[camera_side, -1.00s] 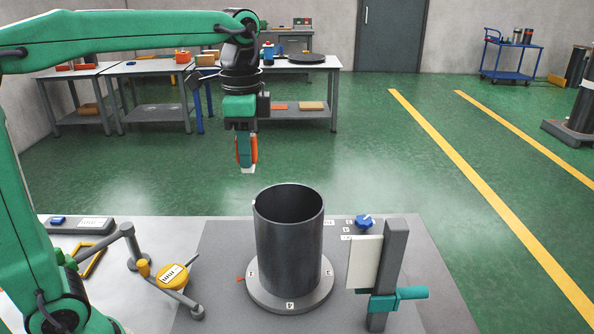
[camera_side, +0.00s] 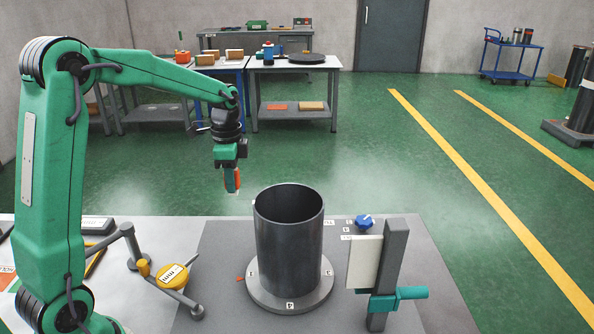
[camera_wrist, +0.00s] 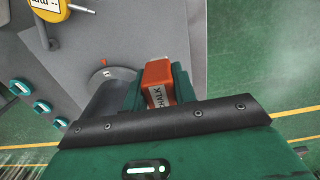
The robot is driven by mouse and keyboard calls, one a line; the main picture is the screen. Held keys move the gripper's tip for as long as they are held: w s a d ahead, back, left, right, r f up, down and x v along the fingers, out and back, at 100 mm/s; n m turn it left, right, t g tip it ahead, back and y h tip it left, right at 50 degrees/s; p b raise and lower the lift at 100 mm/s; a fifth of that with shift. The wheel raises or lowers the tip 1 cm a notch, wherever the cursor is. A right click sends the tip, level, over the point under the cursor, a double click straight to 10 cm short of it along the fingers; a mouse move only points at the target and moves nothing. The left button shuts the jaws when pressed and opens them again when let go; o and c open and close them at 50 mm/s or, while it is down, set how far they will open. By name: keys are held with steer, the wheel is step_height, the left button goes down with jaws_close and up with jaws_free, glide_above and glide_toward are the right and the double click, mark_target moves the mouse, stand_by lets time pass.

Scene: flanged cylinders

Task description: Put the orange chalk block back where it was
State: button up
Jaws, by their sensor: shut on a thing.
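My gripper (camera_side: 232,182) is shut on the orange chalk block (camera_side: 236,181), in the air to the upper left of the dark cylinder (camera_side: 289,240) in the side view. The block is roughly upright there, with a pale tip at its lower end. In the wrist view the block (camera_wrist: 158,75) shows the word CHALK between my gripper's jaws (camera_wrist: 155,95). The cylinder stands upright on its round flange (camera_side: 290,296); my gripper hides much of it in the wrist view. The yellow-edged frame (camera_side: 96,258) on the bench is partly hidden by my arm.
A yellow dial gauge (camera_side: 172,276) on a jointed stand is left of the flange. A grey post (camera_side: 393,265) with a pale plate (camera_side: 363,262) and teal clamp (camera_side: 408,293) stands at right. A blue knob (camera_side: 364,221) lies behind it. Air above the bench's left part is open beside my arm.

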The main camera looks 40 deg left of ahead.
steer(key=a+f, duration=0.3)
steer(key=shift+s, duration=0.1)
steer(key=shift+f, duration=0.15)
steer(key=shift+f, duration=4.85)
steer(key=shift+f, duration=0.1)
steer(key=o, duration=1)
step_height(320, 180, up, 12)
steer(key=shift+r, duration=0.15)
